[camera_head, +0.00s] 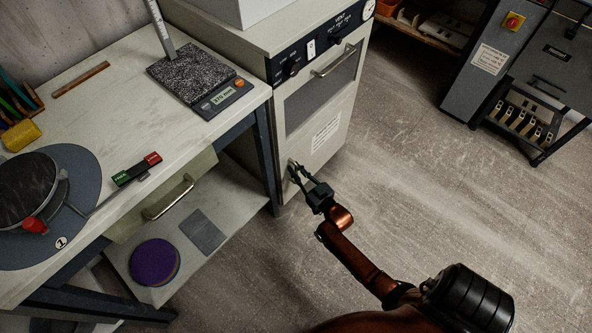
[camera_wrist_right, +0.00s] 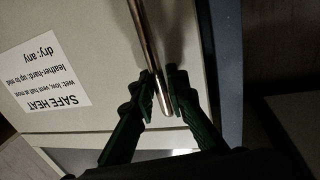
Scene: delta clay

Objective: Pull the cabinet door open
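The cabinet (camera_head: 312,96) is a pale unit with a dark control strip on top. Its lower front door (camera_head: 318,150) carries a white label and looks closed, flush with the front. The label reads "SAFE HEAT" in the right wrist view (camera_wrist_right: 57,88). A thin metal bar handle (camera_wrist_right: 149,40) is on this door. My right gripper (camera_head: 293,170) is at the door's left side. In the right wrist view its fingers (camera_wrist_right: 162,82) lie on both sides of the handle's end, close against it. My left gripper is not in view.
A workbench (camera_head: 110,95) with a scale (camera_head: 205,85), a banding wheel and a drawer stands close left of the cabinet. The floor (camera_head: 430,190) in front and to the right is clear. A grey machine (camera_head: 500,60) stands at the upper right.

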